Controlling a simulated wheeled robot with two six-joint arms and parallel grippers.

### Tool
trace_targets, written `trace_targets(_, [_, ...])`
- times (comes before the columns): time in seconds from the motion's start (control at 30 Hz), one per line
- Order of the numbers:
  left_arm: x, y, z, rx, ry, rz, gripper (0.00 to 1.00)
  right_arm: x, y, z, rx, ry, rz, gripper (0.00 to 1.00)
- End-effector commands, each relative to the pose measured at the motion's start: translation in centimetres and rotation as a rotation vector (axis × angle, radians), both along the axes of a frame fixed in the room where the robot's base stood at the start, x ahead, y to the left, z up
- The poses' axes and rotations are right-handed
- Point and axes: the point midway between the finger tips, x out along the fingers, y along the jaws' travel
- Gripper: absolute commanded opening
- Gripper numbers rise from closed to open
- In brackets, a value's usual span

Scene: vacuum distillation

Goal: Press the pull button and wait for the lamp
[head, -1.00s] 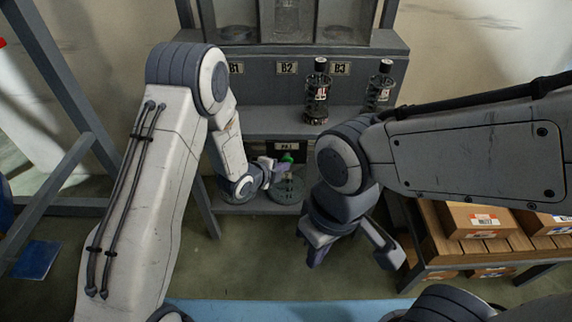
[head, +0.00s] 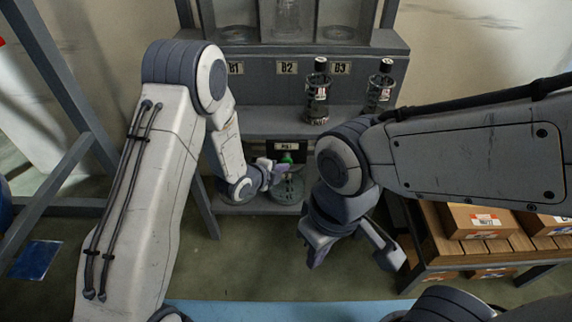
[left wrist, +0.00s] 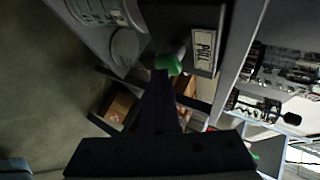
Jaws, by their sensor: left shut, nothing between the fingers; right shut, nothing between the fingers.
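The green button (head: 287,158) sits on the dark front of the grey stand, below its shelf. In the left wrist view the green button (left wrist: 168,65) is beside a label (left wrist: 204,48) reading PULL. My left gripper (head: 276,174) is shut and empty, just below the button in the head view. In the left wrist view my left gripper's tip (left wrist: 161,78) meets the button's edge; I cannot tell whether it presses it. I cannot make out a lamp.
Dark bottles stand on the stand's shelf, one (head: 317,92) near the B3 label (head: 340,68) and another (head: 380,88) farther right. Glass vessels are above. A wooden pallet (head: 430,240) with cardboard boxes (head: 477,220) is at the right.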

Motion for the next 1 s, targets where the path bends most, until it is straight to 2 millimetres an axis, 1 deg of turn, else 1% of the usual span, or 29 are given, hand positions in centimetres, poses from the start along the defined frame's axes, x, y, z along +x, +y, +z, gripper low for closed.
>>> trace_targets(0.3, [-3.4, -0.2, -0.2, 0.001, 0.003, -0.006, 0.00, 0.0, 0.0, -0.7, 0.000, 0.000, 0.000, 0.00])
trace_targets(0.5, [-5.2, -0.1, -0.2, 0.002, 0.004, -0.005, 0.00, 0.0, 0.0, -1.0, 0.000, 0.000, 0.000, 0.00])
trace_targets(0.63, [-5.6, -0.1, -0.2, 0.002, 0.004, -0.005, 0.00, 0.0, 0.0, -1.1, 0.000, 0.000, 0.000, 0.00])
trace_targets(1.0, [-5.6, -0.1, -0.1, 0.002, 0.005, -0.005, 0.00, 0.0, 0.0, -1.0, 0.000, 0.000, 0.000, 0.00])
